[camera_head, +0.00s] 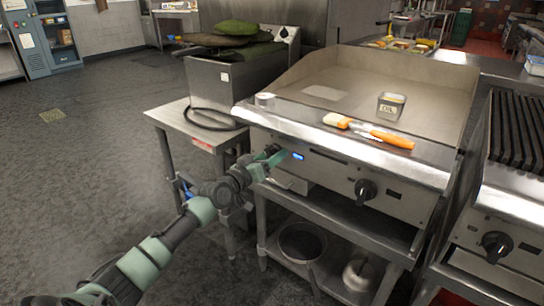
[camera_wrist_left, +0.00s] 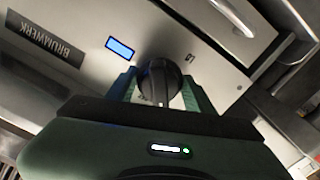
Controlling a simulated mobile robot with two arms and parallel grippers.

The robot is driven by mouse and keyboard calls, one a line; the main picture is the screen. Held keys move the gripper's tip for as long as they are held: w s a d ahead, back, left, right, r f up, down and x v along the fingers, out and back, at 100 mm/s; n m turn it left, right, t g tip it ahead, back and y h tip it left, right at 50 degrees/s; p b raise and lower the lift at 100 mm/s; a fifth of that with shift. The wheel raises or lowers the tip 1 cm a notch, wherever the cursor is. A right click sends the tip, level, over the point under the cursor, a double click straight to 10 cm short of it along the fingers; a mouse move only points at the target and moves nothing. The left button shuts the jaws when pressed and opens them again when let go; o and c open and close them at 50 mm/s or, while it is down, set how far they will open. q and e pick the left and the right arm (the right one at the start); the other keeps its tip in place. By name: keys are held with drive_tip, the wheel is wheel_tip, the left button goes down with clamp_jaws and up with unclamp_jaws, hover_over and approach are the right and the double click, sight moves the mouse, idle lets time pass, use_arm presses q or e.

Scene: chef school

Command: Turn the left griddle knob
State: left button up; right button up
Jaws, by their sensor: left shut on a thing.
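The griddle (camera_head: 340,92) stands in the middle of the head view, with a steel front panel. Its left knob is hidden behind my left gripper (camera_head: 268,158) in the head view. In the left wrist view the left knob (camera_wrist_left: 159,82) is black and round with a pale mark. My left gripper (camera_wrist_left: 160,92) has its green fingers on both sides of this knob and is shut on it. A blue lit display (camera_head: 298,156) is just right of the gripper. The right griddle knob (camera_head: 365,190) is black and apart from the gripper. My right gripper is not in view.
On the griddle's front ledge lie a brush (camera_head: 337,121) and an orange-handled scraper (camera_head: 392,139). An oil container (camera_head: 390,105) stands on the plate. A fryer (camera_head: 222,88) is at left, and a grill with its knob (camera_head: 496,245) is at right. The floor at left is free.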

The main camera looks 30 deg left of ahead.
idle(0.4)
use_arm(q)
drive_tip(key=o, duration=1.1)
drive_tip(key=s, duration=0.2)
drive_tip(key=s+p, duration=0.1)
drive_tip(key=s, duration=0.2)
drive_tip(key=s+p, duration=0.1)
drive_tip(key=s, duration=0.2)
drive_tip(key=shift+a, duration=0.35)
drive_tip(key=shift+w, duration=0.1)
